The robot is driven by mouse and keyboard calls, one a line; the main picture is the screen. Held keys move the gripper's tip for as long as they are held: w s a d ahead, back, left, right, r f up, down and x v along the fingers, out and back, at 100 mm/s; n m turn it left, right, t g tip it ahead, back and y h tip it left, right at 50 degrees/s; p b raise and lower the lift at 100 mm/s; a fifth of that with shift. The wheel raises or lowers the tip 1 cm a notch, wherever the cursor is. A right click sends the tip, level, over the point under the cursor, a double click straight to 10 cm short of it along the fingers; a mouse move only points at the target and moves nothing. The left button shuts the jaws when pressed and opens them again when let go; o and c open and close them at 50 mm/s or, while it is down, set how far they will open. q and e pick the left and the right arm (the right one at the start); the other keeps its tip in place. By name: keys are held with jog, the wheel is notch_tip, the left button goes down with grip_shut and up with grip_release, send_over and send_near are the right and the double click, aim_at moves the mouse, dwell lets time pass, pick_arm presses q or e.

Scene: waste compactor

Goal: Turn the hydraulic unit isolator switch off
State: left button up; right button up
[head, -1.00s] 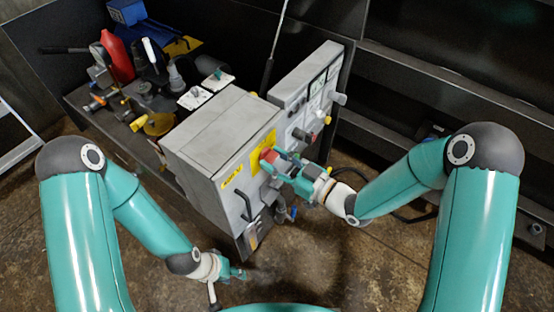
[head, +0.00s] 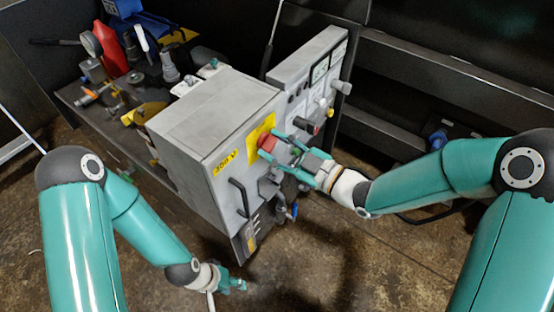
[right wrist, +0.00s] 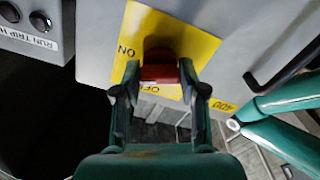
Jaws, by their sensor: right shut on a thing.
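The red isolator switch handle (head: 266,142) sits on a yellow plate (head: 256,133) on the front of the grey cabinet (head: 213,115). My right gripper (head: 271,145) reaches it from the right and is shut on the handle. In the right wrist view the red handle (right wrist: 160,72) lies between the two fingers. The plate reads "ON" to the left of the handle and "OFF" below it, partly hidden. I cannot tell exactly which mark the handle points to. My left gripper (head: 238,286) is low over the floor, apart from the cabinet; its jaws are too small to read.
A black bar handle (head: 239,198) stands out from the cabinet front below the switch. A control panel (head: 318,85) with gauges and knobs adjoins on the right. A cluttered bench (head: 95,110) is at left. The floor in front is clear.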

jog(key=n+b, duration=0.3)
jog(key=b, duration=0.2)
jog(key=n+b, duration=0.4)
jog(key=b, duration=0.2)
jog(key=n+b, duration=0.4)
jog(key=b, duration=0.1)
jog(key=shift+s+a+f, duration=0.15)
jog(key=shift+f, duration=0.25)
jog(key=shift+r+n+b, duration=0.15)
jog(key=shift+n+b, duration=1.05)
jog(key=shift+b, duration=0.2)
jog(key=o, duration=1.1)
jog(key=shift+o, duration=0.2)
jog(key=shift+r, duration=0.15)
jog(key=shift+s+d, duration=0.2)
jog(key=shift+d, duration=0.4)
jog(key=v, duration=1)
jog(key=shift+s+d, duration=0.25)
jog(key=shift+s, duration=0.05)
